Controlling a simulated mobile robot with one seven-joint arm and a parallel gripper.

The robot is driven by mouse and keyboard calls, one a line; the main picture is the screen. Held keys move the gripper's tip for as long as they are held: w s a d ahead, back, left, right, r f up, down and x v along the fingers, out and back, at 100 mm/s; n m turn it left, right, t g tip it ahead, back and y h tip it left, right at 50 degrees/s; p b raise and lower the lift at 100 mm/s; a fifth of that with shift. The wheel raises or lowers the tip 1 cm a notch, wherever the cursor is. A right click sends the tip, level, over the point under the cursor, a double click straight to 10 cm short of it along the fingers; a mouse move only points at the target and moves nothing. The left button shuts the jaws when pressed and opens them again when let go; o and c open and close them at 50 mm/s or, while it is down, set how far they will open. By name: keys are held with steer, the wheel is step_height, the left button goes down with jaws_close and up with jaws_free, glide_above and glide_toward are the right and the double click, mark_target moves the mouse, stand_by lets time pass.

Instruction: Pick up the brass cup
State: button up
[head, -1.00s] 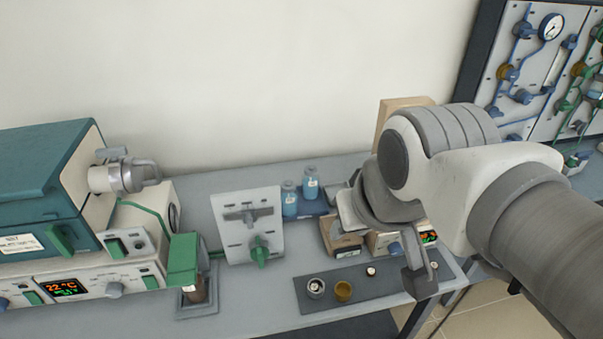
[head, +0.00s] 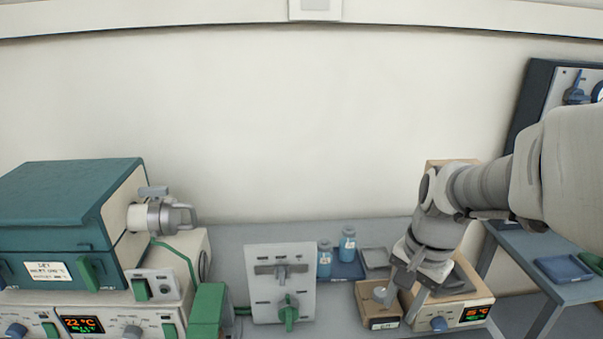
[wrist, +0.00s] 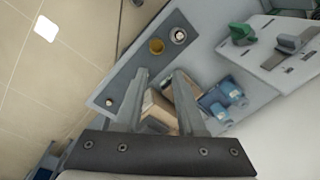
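The brass cup (wrist: 157,46) is a small round yellow cup standing on a grey mat (wrist: 125,76) in the wrist view. It lies beyond my fingertips and apart from them. It is out of frame in the current head view. My gripper (wrist: 160,75) is open, with a clear gap between its fingers and nothing gripped. In the head view my gripper (head: 405,292) points down over the box and heater area at the right of the bench.
A pale cup (wrist: 178,36) stands close beside the brass cup, and a small white-topped item (wrist: 109,102) is at the mat's other end. A brown box (head: 378,303), blue bottles (head: 347,244), a control panel (head: 281,284) and a furnace (head: 70,220) are nearby.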

steer(key=f+m+b, duration=0.1)
steer(key=f, duration=0.5)
steer(key=d+f+m+g+b, duration=0.1)
steer(key=f+b, duration=0.1)
steer(key=f, duration=0.4)
steer(key=w+f+m+b, duration=0.1)
steer(key=f, duration=0.5)
steer(key=shift+d+m, duration=0.25)
steer(key=shift+m, duration=0.05)
step_height(320, 180, down, 6)
steer(key=shift+w+a+r+b, duration=0.15)
steer(key=shift+b, duration=0.95)
jaws_close()
